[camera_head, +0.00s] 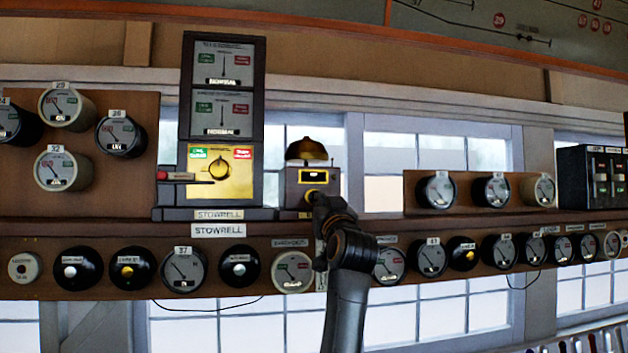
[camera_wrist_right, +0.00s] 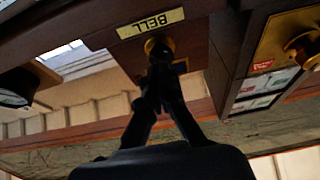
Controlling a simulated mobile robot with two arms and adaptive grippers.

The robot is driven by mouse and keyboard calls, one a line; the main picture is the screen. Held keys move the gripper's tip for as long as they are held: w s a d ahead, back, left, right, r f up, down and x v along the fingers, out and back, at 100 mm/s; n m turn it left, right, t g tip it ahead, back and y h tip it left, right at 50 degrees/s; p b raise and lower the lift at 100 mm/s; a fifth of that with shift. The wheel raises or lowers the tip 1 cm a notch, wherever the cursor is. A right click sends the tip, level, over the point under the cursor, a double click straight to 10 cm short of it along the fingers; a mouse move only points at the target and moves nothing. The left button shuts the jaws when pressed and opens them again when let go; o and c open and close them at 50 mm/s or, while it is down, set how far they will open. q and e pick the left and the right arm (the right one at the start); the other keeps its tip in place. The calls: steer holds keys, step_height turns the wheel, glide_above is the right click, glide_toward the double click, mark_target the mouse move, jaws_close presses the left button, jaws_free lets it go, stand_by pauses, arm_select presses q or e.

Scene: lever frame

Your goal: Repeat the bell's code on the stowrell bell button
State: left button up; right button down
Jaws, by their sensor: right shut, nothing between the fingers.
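The Stowrell bell unit (camera_head: 298,188) is a dark box with a brass dome bell (camera_head: 306,149) on top and a lit yellow label on its front. In the right wrist view the label (camera_wrist_right: 151,23) reads BELL, upside down. Just by it is the round brass button (camera_wrist_right: 153,44), partly hidden by my fingertips. My right gripper (camera_head: 320,199) is shut and empty, with its fingertips (camera_wrist_right: 159,58) at the button. I cannot tell whether they touch it or stop just short. My left gripper is not in view.
The Stowrell block instrument (camera_head: 222,120) stands directly left of the bell unit, with a brass commutator knob (camera_head: 219,168). A lower wooden rail (camera_head: 215,288) carries several dials and plungers close beside my right arm. More dials (camera_head: 490,190) stand on the right of the shelf.

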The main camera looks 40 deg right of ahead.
stand_by(0.4)
stand_by(0.9)
steer(key=shift+s, duration=0.1)
steer(key=s, duration=0.1)
steer(key=s+a+b, duration=0.1)
steer(key=s, duration=0.1)
steer(key=s+a, duration=0.1)
steer(key=shift+s+a, duration=0.15)
steer(key=shift+a, duration=0.1)
stand_by(0.4)
